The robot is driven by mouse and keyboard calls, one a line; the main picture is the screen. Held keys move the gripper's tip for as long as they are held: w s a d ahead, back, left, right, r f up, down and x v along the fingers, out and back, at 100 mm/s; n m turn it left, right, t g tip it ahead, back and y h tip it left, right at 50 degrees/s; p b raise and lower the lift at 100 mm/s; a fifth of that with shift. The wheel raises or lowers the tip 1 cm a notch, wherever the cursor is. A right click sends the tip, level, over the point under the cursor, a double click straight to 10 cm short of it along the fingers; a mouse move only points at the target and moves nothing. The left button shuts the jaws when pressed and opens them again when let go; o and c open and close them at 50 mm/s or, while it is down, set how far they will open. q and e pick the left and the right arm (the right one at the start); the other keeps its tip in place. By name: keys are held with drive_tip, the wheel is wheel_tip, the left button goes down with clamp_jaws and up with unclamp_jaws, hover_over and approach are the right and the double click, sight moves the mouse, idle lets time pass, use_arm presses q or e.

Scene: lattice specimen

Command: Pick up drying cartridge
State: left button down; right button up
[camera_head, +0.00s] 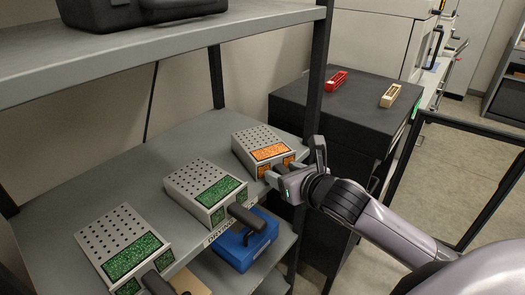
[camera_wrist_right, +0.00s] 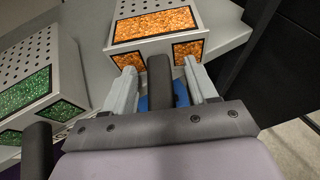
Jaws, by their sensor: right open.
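Three perforated grey drying cartridges stand in a row on the grey shelf (camera_head: 135,165). The far one (camera_head: 262,146) has orange bead windows; the middle one (camera_head: 205,187) and the near one (camera_head: 124,243) have green windows. My right gripper (camera_head: 293,170) is open at the front of the orange cartridge. In the right wrist view, the orange cartridge (camera_wrist_right: 155,30) is straight ahead, and its dark handle (camera_wrist_right: 158,82) stands between my two open fingers, with gaps on both sides. In the head view the gripper hides that handle. My left gripper is not in view.
An upper shelf (camera_head: 150,55) with a black case (camera_head: 135,10) overhangs the row. A blue box (camera_head: 243,243) sits on the level below. A black cabinet (camera_head: 345,110) to the right holds a red tray (camera_head: 336,81) and a beige tray (camera_head: 390,95). A shelf post stands close to my gripper.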

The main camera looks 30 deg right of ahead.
clamp_jaws()
drive_tip(key=shift+w+r, duration=0.1)
drive_tip(key=shift+r, duration=0.1)
wheel_tip(320, 180, up, 20)
idle(0.7)
drive_tip(key=c, duration=0.7)
unclamp_jaws()
drive_tip(key=c, duration=0.4)
